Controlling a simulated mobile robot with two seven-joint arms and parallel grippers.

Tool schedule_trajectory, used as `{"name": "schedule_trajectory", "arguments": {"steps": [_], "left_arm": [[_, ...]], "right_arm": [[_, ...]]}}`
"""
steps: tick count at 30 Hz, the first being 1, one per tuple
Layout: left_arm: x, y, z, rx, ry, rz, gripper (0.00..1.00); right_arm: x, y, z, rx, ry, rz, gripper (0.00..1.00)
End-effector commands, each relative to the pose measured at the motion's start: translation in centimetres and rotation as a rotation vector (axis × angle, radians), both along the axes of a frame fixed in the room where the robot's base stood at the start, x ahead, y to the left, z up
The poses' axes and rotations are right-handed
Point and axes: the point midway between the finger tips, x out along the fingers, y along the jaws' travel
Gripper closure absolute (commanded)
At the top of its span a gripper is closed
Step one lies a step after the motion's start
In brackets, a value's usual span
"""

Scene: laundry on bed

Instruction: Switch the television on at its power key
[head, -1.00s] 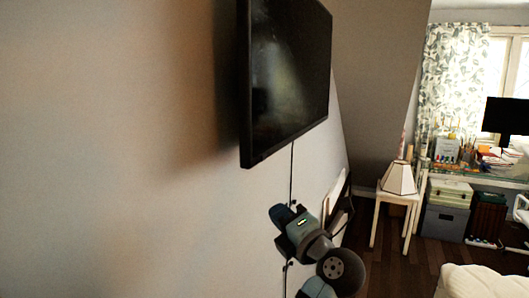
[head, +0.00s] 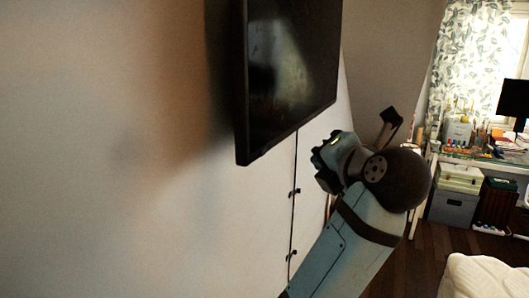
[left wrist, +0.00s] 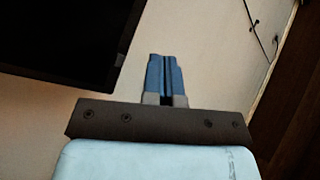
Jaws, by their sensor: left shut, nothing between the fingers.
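The television (head: 290,75) is a dark flat screen mounted on the wall, its lower edge facing my arm. I cannot make out a power key on it. My left arm reaches up from the bottom of the head view, and its hand end (head: 326,160) is just below and right of the television's lower edge. In the left wrist view the left gripper (left wrist: 162,58) has its blue fingers together, empty, in front of the pale wall. The television (left wrist: 65,35) fills the upper left there, apart from the fingertips in the picture. My right gripper is not in view.
Dark cables (head: 292,220) run down the wall below the television. A desk (head: 485,160) with a monitor (head: 514,100) stands at the far right by the curtain (head: 470,60). A white bed corner (head: 485,277) is at the bottom right. The wall left of the television is bare.

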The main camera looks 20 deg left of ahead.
Motion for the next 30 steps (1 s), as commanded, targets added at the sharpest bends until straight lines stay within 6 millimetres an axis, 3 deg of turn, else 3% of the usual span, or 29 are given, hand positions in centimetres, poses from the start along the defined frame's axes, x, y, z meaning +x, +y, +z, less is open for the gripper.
{"name": "schedule_trajectory", "arguments": {"steps": [9,15,30], "left_arm": [[0.1,4.6,-0.1,0.002,-0.002,0.003,1.00],[0.2,6.6,0.0,-0.002,0.002,0.001,1.00],[0.3,7.4,0.0,0.000,0.001,0.001,1.00]], "right_arm": [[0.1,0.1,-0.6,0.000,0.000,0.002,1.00],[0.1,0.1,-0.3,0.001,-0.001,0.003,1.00],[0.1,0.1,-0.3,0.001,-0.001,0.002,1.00]]}}
